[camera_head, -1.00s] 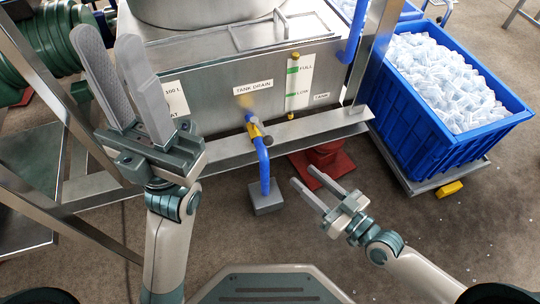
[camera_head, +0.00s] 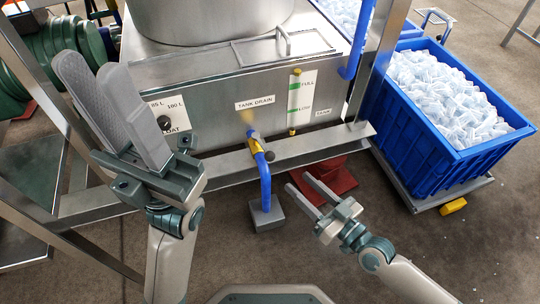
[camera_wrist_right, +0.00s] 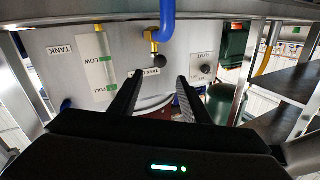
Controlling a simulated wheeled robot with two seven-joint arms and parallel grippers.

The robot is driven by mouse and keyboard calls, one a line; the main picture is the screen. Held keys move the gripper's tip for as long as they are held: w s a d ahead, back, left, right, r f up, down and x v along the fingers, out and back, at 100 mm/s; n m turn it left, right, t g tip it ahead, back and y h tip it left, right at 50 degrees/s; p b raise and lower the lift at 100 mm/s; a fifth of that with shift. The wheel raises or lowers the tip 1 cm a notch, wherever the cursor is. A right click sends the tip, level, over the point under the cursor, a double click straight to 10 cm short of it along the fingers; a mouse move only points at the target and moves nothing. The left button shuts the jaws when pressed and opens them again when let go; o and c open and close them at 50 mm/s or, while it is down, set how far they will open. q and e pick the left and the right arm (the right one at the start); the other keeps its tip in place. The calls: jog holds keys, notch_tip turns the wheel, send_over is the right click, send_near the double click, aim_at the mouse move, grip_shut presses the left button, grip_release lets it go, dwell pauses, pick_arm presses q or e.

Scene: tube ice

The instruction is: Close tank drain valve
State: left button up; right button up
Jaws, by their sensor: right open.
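The tank drain valve (camera_head: 254,144) is a yellow fitting with a black knob (camera_head: 269,156), below the TANK DRAIN label on the steel tank (camera_head: 212,112). A blue pipe (camera_head: 265,182) runs down from it to a grey block (camera_head: 267,215). In the right wrist view the valve (camera_wrist_right: 153,40) and its black knob (camera_wrist_right: 155,57) show beyond my fingers, between them and apart from them. My right gripper (camera_head: 298,181) is open and empty, below and right of the valve. My left gripper (camera_head: 92,66) is open and empty, raised at the left in front of the tank.
A steel frame rail (camera_head: 225,172) runs along the tank's lower edge. A blue crate (camera_head: 430,160) full of ice stands on a low platform at the right. A level gauge (camera_head: 298,95) is right of the drain label. A red base (camera_head: 330,183) is under the tank.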

aim_at(270, 156)
jog(key=b+x, duration=0.1)
jog(key=x, duration=1.2)
jog(key=shift+w+a+b, duration=0.15)
jog(key=shift+w+b, duration=0.05)
jog(key=shift+b, duration=0.2)
grip_shut()
